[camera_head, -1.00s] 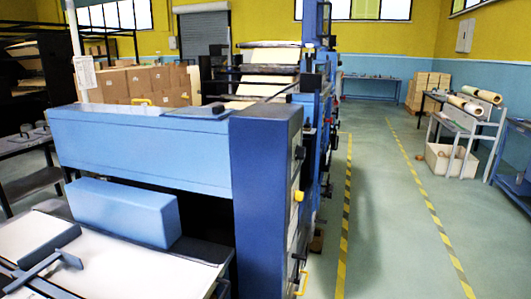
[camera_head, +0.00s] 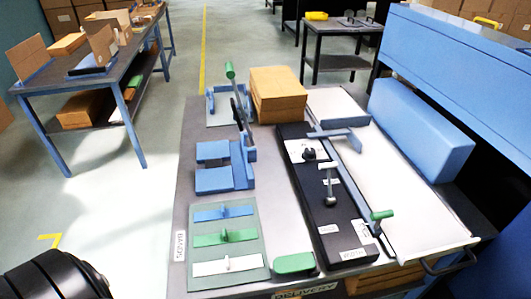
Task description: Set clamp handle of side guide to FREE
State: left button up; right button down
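The delivery table stands in the middle of the view. A blue T-shaped guide piece (camera_head: 337,137) lies across the edge of the white sheet area (camera_head: 405,195). Beside it, a long black plate (camera_head: 330,215) carries white labels, a dark knob (camera_head: 309,154) and a metal lever with a pale crossbar (camera_head: 328,187). A short green-topped handle (camera_head: 381,215) stands at the right edge of the plate. Neither gripper is in view; a black rounded part of mine shows at bottom left.
A grey table (camera_head: 181,200) holds blue blocks (camera_head: 225,167), a mat with blue, green and white pieces (camera_head: 226,237), a cardboard stack (camera_head: 279,93) and a tall green-knobbed lever (camera_head: 231,72). The blue machine (camera_head: 460,60) borders the right. Floor at left is clear.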

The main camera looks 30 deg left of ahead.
aim_at(331, 200)
jog(key=u, duration=0.5)
jog(key=k+l+u, duration=0.1)
jog(key=l+u, duration=0.3)
jog(key=k+l+u, duration=0.1)
jog(key=l+u, duration=0.3)
jog(key=j, duration=0.1)
